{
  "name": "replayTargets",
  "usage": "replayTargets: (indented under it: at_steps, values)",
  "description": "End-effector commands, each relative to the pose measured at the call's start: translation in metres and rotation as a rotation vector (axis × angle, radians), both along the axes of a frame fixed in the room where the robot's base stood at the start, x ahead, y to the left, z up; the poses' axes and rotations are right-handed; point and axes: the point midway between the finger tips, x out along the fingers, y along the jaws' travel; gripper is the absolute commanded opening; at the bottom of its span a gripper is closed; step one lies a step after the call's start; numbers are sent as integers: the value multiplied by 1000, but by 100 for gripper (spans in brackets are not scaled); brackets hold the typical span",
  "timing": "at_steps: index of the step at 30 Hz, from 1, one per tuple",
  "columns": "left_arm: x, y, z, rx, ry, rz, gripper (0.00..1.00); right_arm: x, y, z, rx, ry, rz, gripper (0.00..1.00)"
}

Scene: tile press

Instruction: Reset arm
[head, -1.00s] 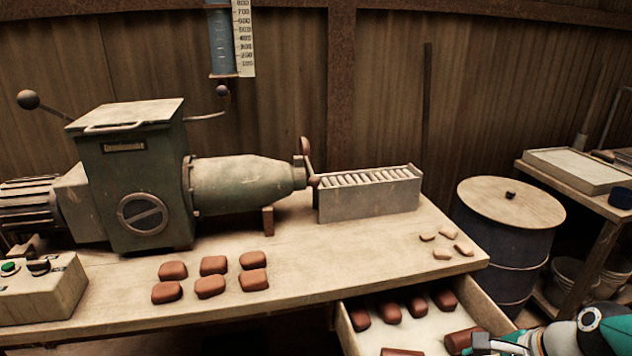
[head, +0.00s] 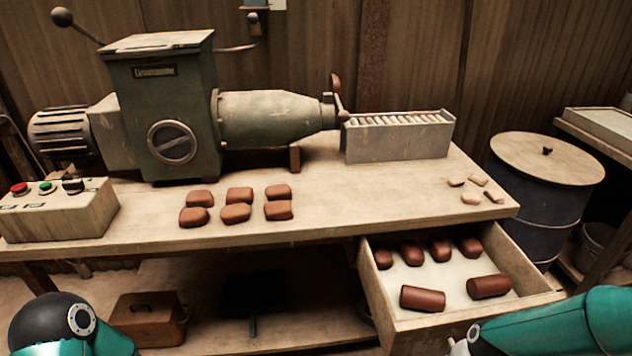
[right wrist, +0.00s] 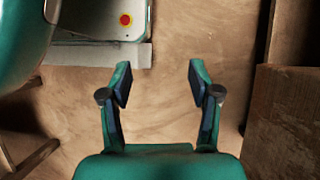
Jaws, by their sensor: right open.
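My right gripper (right wrist: 158,85) is open and empty in the right wrist view, above the bare floor. In the head view my right arm comes in at the lower right, beside the front of the open drawer, with only a small part of its end in view. My left arm shows at the lower left of the head view, and its gripper is out of view. The drawer (head: 548,299) is pulled out and holds several brown clay pieces, including two larger cylinders, a front one (head: 422,298) and one at the right (head: 489,287).
The workbench (head: 350,207) bears a green press (head: 160,115), a button box (head: 60,212), several clay blocks (head: 236,213), a slotted metal box (head: 398,140) and pale chips (head: 471,198). A lidded drum (head: 540,210) stands at the right. A wooden box (head: 148,322) sits below the bench.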

Motion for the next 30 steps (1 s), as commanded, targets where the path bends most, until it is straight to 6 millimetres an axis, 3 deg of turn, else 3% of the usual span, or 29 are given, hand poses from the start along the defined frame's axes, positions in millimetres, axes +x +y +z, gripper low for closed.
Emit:
replayTargets:
  at_steps: [1,3,9,12,15,21,23,24,30]
  values:
    - [0,0,-16,0,0,0,0,-16,18,-43,11,25,94,62]
    - [0,0,-23,0,0,0,0,-32,34,-79,21,14,219,62]
    - [0,0,-38,0,0,0,0,-75,68,-154,58,-98,574,62]
    - [0,0,-40,0,0,0,0,-86,78,-177,66,-203,748,62]
    - [0,0,-38,0,0,0,0,-84,81,-185,53,-331,891,62]
    - [0,0,-38,0,0,0,0,-46,75,-187,-51,-604,1140,62]
    - [0,0,-38,0,0,0,0,-42,73,-187,-65,-649,1214,62]
    - [0,0,-18,0,1,0,0,-42,73,-166,-63,-644,1204,62]
    - [0,0,27,0,0,0,0,-42,73,-122,-63,-641,1200,62]
